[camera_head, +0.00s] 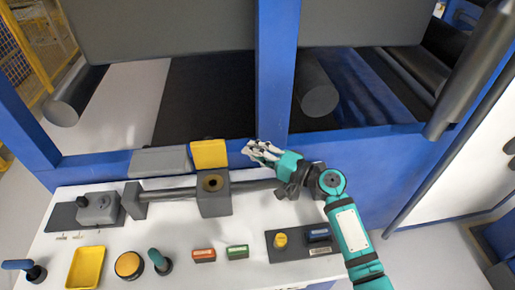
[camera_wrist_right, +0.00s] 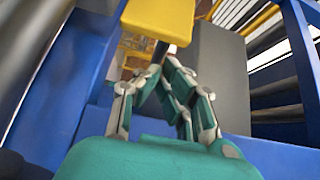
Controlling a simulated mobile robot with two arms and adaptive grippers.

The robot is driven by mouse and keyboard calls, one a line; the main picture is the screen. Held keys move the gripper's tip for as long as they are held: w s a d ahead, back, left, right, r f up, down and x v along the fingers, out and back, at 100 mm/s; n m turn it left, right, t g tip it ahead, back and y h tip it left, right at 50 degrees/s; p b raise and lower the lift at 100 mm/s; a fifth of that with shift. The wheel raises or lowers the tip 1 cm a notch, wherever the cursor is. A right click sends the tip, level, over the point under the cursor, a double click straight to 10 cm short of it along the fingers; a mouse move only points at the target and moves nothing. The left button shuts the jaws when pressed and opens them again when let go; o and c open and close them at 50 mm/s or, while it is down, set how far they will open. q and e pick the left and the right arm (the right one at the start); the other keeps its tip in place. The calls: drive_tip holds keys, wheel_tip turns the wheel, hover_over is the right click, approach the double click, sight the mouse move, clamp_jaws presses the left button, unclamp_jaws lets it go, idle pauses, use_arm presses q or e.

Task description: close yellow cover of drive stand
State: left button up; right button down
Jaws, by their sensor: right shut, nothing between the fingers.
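The yellow cover (camera_head: 209,154) stands raised behind the grey block of the drive stand (camera_head: 214,198), whose top shows a round brownish hole. In the wrist view the cover (camera_wrist_right: 158,18) fills the top, just beyond the fingertips. My right gripper (camera_head: 252,150) is shut and empty, to the right of the cover in the head view, close to it; whether it touches cannot be told. Its fingers (camera_wrist_right: 166,60) also show in the wrist view, tips together. My left gripper is out of view.
A dark bar runs sideways through the block along the white console (camera_head: 150,225). A yellow tray (camera_head: 85,268), several buttons, and a joystick (camera_head: 159,262) sit in front. Blue frame posts (camera_head: 276,75) and rollers (camera_head: 317,95) stand behind.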

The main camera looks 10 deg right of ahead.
sight(210, 151)
drive_tip(key=shift+p+x, duration=0.5)
drive_tip(key=shift+x, duration=2.7)
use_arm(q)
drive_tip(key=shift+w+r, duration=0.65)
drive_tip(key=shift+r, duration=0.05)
